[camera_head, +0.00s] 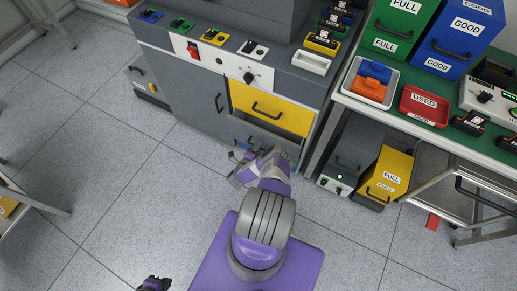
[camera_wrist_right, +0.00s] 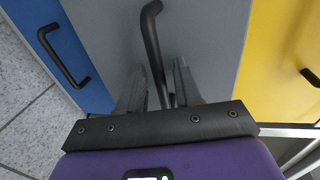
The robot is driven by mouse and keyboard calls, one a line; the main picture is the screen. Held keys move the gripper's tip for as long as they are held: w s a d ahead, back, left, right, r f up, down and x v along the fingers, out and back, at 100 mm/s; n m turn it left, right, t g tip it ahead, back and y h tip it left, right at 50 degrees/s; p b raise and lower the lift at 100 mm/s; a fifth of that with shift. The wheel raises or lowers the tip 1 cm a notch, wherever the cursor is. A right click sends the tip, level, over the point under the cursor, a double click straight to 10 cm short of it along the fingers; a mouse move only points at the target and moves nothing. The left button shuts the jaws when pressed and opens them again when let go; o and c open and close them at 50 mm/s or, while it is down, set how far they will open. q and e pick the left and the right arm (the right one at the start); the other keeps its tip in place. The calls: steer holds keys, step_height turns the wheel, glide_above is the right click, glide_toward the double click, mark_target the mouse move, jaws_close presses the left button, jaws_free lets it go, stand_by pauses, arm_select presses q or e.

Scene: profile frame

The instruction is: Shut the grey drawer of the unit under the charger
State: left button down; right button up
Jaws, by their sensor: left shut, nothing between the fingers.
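The grey drawer (camera_wrist_right: 208,45) fills the middle of the right wrist view, with a dark bar handle (camera_wrist_right: 152,40). My left gripper (camera_head: 155,284) is shut and empty at the bottom edge of the head view, far from the unit.
A blue drawer (camera_wrist_right: 62,50) lies below the grey one. The grey cabinet door (camera_head: 195,90) is left of the drawers. A green-topped table (camera_head: 400,110) stands at the right, with a yellow box (camera_head: 388,175) beneath.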

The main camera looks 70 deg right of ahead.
steer(key=shift+d, duration=0.35)
jaws_close()
